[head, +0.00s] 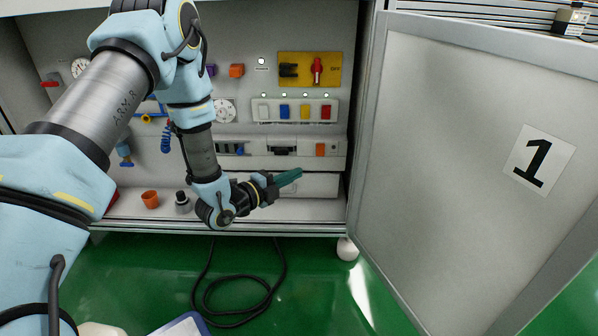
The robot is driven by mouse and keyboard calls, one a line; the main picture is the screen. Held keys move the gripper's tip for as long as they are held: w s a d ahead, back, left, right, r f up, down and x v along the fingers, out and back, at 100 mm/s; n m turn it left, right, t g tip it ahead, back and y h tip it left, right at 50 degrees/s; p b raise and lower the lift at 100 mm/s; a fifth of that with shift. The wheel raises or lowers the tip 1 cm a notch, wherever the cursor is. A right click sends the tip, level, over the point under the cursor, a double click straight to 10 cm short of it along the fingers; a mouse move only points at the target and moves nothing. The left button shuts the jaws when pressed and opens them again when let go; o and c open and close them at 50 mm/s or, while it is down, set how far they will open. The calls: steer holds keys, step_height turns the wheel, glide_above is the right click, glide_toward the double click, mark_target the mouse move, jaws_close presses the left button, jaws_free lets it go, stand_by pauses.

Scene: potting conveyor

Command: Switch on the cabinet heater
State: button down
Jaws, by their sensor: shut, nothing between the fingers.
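The open cabinet (330,212) stands in front of me, with controls on its back panel. I cannot tell which control belongs to the heater. A red rotary handle (317,70) sits on a yellow plate (296,81) at the upper right. Below it, a pale strip (294,102) carries white, blue, yellow and red switches, with small green lights above. A round white dial (223,110) is left of the strip. My gripper (298,172) is shut and empty, its green fingers pointing right. It shows in front of the lower drawer-like units, below the switch strip.
The cabinet door (470,150), marked 1, stands open on the right. An orange pot (150,199) and a grey object (182,202) stand on the cabinet floor. A black cable (240,279) lies on the green floor. My arm hides part of the panel's left side.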

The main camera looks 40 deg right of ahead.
steer(key=b, duration=0.3)
glide_toward(323, 156)
steer(key=s+d, duration=0.3)
steer(key=d, duration=0.1)
steer(key=shift+w+d+b, duration=0.5)
steer(key=shift+w, duration=0.3)
steer(key=shift+w+d+b, duration=0.5)
steer(key=shift+w, duration=0.3)
steer(key=shift+f, duration=0.1)
steer(key=shift+w+d, duration=0.2)
steer(key=shift+w, duration=0.05)
steer(key=shift+s+a+f, duration=0.1)
